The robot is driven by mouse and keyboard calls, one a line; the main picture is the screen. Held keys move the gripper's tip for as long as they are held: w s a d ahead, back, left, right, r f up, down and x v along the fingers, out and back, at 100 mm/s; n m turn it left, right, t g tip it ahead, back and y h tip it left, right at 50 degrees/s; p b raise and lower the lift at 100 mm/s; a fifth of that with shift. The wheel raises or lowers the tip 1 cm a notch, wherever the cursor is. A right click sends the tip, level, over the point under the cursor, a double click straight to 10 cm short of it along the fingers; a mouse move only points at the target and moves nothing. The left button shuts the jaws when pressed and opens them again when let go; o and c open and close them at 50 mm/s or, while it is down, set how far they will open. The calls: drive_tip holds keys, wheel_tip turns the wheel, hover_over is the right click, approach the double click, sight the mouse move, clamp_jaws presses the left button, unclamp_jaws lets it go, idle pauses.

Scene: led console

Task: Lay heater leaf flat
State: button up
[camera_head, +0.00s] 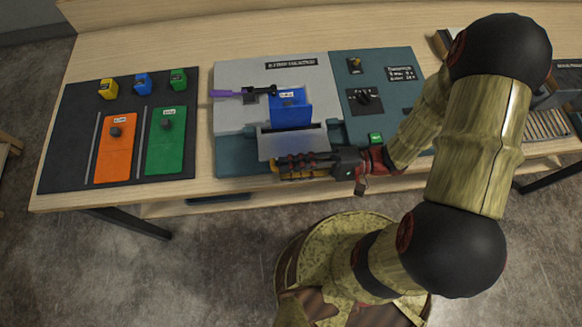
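The console (240,84) has a light grey top left section and teal sections. A grey rectangular plate (292,143), which looks like the heater leaf, stands at the console's front middle. It looks tilted, but its exact angle is hard to tell. My gripper (284,166) comes in from the right and lies along the plate's lower front edge. A yellowish strip shows just below the fingers. I cannot tell whether the fingers touch or grip the plate.
A black board with an orange panel (114,148) and a green panel (166,141) is at left. A dial (364,97) and green button (375,138) are right.

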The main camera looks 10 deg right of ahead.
drive_tip(key=d, duration=1.2)
drive_tip(key=shift+s, duration=0.15)
drive_tip(key=shift+c, duration=1.4)
